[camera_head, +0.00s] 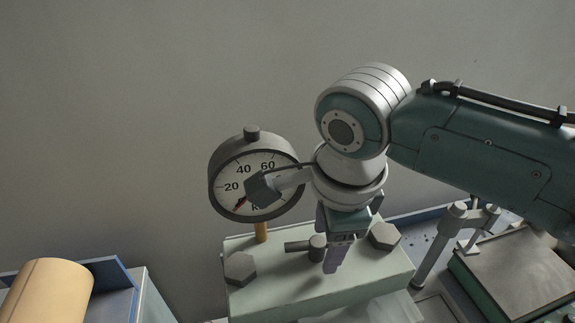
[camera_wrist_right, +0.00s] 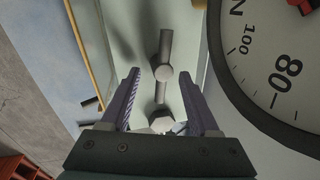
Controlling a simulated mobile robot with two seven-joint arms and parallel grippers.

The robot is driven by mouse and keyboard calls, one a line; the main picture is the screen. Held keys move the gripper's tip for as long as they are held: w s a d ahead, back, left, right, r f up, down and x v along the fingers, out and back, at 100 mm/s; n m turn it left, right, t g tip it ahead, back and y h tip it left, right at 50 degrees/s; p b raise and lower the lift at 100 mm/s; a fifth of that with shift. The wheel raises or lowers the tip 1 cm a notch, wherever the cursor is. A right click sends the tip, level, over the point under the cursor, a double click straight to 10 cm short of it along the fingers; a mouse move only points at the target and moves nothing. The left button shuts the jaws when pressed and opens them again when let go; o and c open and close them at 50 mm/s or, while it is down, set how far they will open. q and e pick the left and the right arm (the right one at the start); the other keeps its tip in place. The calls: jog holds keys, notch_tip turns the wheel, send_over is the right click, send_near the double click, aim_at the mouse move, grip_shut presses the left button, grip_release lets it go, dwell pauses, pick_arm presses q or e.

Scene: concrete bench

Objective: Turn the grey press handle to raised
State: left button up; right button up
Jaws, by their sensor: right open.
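The grey press handle (camera_head: 296,246) is a short dark bar with a round hub, on top of a pale green block (camera_head: 255,301). In the head view the bar points left from the hub. My right gripper (camera_head: 332,265) points down over the block, just right of the hub, and partly hides it. In the right wrist view the handle (camera_wrist_right: 166,45) shows ahead, with its hub roughly between the two open fingertips (camera_wrist_right: 160,74). The jaws are open and empty; I cannot tell whether they touch it. My left gripper is not in view.
A round dial gauge (camera_head: 234,184) stands behind the block on a brass stem, close to my right wrist. Hex bolts (camera_head: 240,267) sit on the block. A tan cylinder (camera_head: 48,292) is at lower left, and a dark-topped box (camera_head: 520,270) at right.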

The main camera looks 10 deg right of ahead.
jog(key=shift+c, duration=0.4)
grip_shut()
